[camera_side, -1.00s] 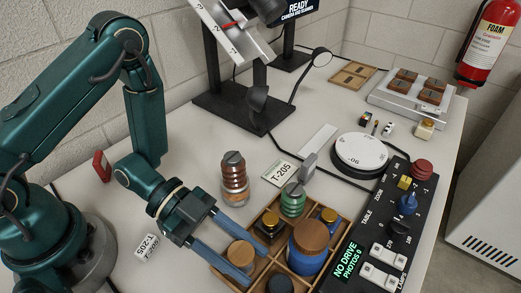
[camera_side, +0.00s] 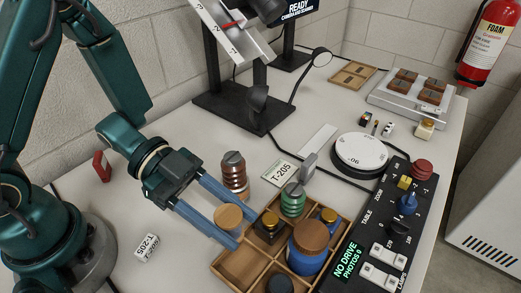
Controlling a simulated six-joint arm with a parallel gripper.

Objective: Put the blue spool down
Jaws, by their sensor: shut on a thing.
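My gripper (camera_side: 222,222) is shut on a spool with a round, pale wooden top (camera_side: 229,216), which I take to be the blue spool. The near finger hides most of its side, so its body colour hardly shows. It is held upright above the left edge of the wooden divided tray (camera_side: 228,281). The front-left compartment of the tray (camera_side: 241,264) is bare below the fingers.
The control panel (camera_side: 375,238) is right of the tray. Table left of the tray is mostly clear.

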